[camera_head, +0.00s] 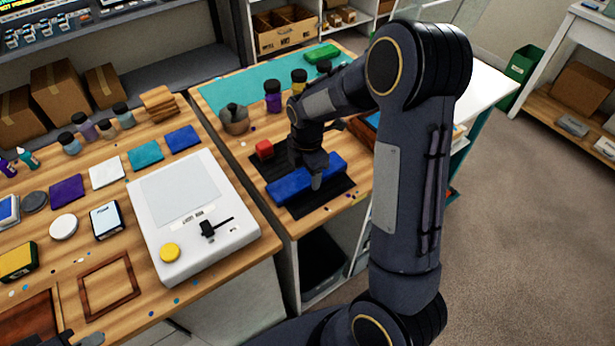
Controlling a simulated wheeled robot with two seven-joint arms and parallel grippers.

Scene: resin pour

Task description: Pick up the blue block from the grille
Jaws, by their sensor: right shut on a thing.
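The long blue block (290,186) is at the black grille (329,204) on the right-hand wooden bench. My right gripper (315,184) points down over the block and is shut on it, near its middle. The gripper hides part of the block's top. I cannot tell whether the block touches the grille or is slightly above it.
A grey pot (234,119) and dark-capped bottles (273,97) stand further back. A white press-like device (190,215) is on the left bench. My right arm hides the bench's right side.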

